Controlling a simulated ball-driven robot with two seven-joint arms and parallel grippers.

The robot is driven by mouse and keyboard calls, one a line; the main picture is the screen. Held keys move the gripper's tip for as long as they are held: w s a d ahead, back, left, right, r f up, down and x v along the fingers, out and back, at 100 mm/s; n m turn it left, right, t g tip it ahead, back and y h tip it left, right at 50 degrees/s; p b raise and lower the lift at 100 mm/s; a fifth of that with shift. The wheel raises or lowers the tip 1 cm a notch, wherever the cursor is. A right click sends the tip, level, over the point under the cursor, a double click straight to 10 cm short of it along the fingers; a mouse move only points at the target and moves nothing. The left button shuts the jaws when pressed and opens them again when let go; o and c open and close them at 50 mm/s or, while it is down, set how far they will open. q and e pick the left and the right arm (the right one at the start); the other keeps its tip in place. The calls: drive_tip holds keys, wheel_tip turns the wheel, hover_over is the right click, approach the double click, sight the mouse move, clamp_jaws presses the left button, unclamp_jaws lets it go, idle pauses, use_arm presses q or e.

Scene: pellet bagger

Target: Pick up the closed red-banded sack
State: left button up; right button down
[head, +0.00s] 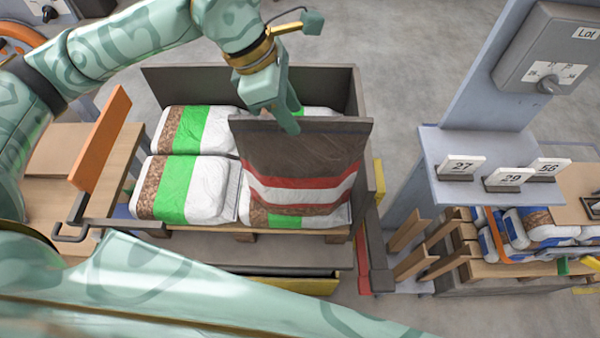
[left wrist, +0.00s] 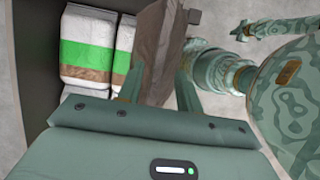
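The red-banded sack (head: 305,158) is brown, with red and white bands near its lower end and a straight, closed-looking top edge. It is upright above the front right green-banded sack; I cannot tell whether its bottom touches that sack. My left gripper (head: 290,122) comes down on the middle of its top edge, one finger in front and one behind. In the left wrist view, brown sack (left wrist: 163,42) fills the gap between the fingers (left wrist: 158,82), so the gripper appears shut on it.
Green-banded white sacks (head: 188,190) lie on a pallet inside a dark-walled bay (head: 250,75). An orange panel (head: 102,135) stands left. A grey post with a numbered-tag shelf (head: 480,150) stands right, beside blue-marked sacks (head: 530,228). My own arm crosses the foreground.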

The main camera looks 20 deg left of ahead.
sight(303, 129)
use_arm(q)
drive_tip(key=x, duration=0.3)
drive_tip(key=shift+w+d+f, duration=0.25)
drive_tip(key=shift+w+d, duration=0.05)
drive_tip(key=shift+d, duration=0.05)
drive_tip(key=shift+s, duration=0.1)
drive_tip(key=shift+f, duration=0.25)
